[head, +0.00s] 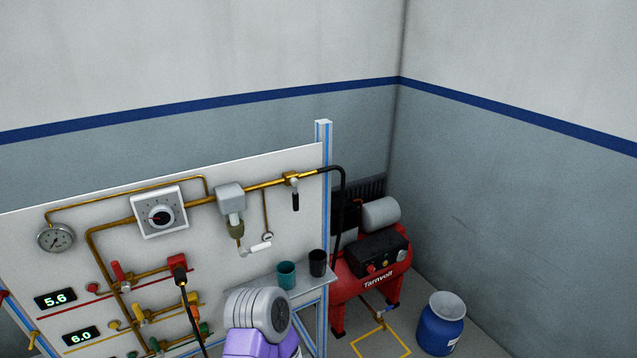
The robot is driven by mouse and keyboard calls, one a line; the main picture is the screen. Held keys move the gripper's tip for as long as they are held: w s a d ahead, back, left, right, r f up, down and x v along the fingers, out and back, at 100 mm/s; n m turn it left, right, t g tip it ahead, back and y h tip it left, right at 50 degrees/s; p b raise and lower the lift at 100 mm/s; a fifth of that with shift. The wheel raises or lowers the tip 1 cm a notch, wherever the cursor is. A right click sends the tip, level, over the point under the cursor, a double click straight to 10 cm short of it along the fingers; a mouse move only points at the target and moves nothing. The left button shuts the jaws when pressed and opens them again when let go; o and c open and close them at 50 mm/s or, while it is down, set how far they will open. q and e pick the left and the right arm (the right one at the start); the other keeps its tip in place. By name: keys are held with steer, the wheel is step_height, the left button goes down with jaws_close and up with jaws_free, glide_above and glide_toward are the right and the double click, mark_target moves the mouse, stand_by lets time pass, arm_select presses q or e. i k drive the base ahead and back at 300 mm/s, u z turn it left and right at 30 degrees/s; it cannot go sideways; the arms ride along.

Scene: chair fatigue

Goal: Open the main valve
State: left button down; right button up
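A brass valve (291,178) with a black lever (295,199) sits on the brass pipe near the panel's right end, where the black hose joins. It looks like the main valve, though I see no readable label. Its lever hangs down, across the line of the pipe. Nothing touches it. Neither gripper is in view.
The white panel (100,215) carries a gauge (56,238), a dial box (159,213), a grey filter unit (231,205) and coloured valves. Two cups (287,274) (318,262) stand on the shelf. A red compressor (370,275) and blue drum (440,325) stand right.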

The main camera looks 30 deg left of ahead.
mark_target(295, 197)
steer(key=u, duration=0.35)
steer(key=i, duration=0.55)
steer(key=u, duration=0.35)
